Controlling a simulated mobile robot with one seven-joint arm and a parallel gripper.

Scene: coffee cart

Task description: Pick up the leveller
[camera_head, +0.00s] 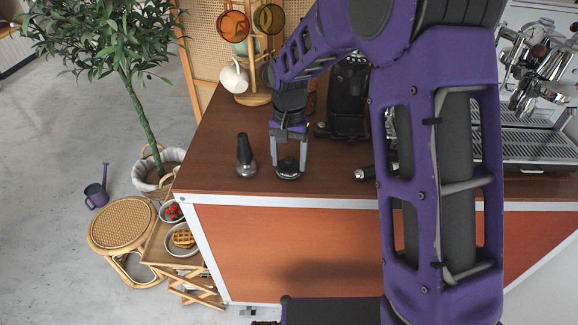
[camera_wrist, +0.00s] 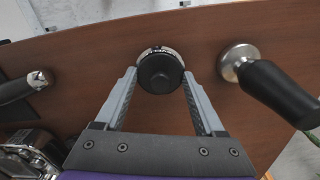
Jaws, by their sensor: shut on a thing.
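The leveller (camera_head: 289,173) is a low, round, dark puck with a metal rim, near the counter's front edge. In the wrist view the leveller (camera_wrist: 160,72) shows its black knob between my fingertips. My gripper (camera_head: 289,164) points straight down and is shut on the leveller, one finger on each side. In the wrist view my gripper (camera_wrist: 160,84) has its fingers spread to the width of the leveller. The leveller looks upright and at counter height; I cannot tell whether its base touches the wood.
A tamper (camera_head: 246,158) with a black handle stands close to the left. A metal-ended dark handle (camera_head: 371,172) lies to the right. Behind are a black grinder (camera_head: 348,95) and a wooden cup stand (camera_head: 252,96). An espresso machine (camera_head: 540,140) is at the right.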

